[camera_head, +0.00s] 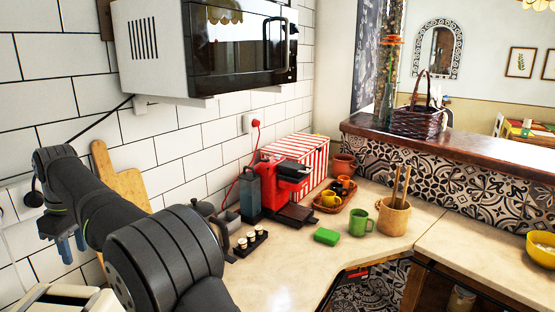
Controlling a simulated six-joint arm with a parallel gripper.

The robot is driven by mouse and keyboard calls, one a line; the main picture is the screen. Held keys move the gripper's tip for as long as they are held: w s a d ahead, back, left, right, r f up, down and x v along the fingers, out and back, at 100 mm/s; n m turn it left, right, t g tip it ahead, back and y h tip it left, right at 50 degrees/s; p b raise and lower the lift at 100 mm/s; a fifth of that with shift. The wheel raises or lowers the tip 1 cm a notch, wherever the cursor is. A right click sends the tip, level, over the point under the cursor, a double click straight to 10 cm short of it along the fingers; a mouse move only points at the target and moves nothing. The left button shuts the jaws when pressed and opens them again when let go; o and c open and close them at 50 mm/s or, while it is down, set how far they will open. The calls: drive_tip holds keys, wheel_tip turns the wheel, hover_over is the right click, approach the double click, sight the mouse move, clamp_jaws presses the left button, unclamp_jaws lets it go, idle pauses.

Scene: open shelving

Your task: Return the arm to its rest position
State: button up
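My dark grey arm (150,235) fills the lower left of the head view. It is folded, with a thick joint close to the camera and a bend at the far left. What looks like my gripper (68,246), with bluish-grey fingers pointing down, shows small below that bend, partly hidden by the arm. I see no object in it, and its opening is too small and covered to judge. It is left of the worktop items and apart from them.
A microwave (238,45) hangs above. A wooden board (122,180) leans on the wall behind my arm. The front worktop is clear.

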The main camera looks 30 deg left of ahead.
drive_tip(key=s+r+n, duration=0.1)
drive_tip(key=s+r, duration=0.2)
drive_tip(key=s, duration=0.4)
drive_tip(key=f, duration=0.7)
drive_tip(key=w+d+f, duration=0.1)
drive_tip(key=f, duration=0.2)
drive_tip(key=shift+f, duration=0.25)
wheel_tip(320, 180, up, 2)
drive_tip(key=shift+r, duration=0.2)
wheel_tip(320, 180, up, 7)
drive_tip(key=w+a+f+m, duration=0.1)
drive_tip(key=w+f, duration=0.1)
drive_tip(key=w, duration=0.6)
drive_tip(key=shift+f+m, duration=0.3)
drive_tip(key=shift+f, duration=0.1)
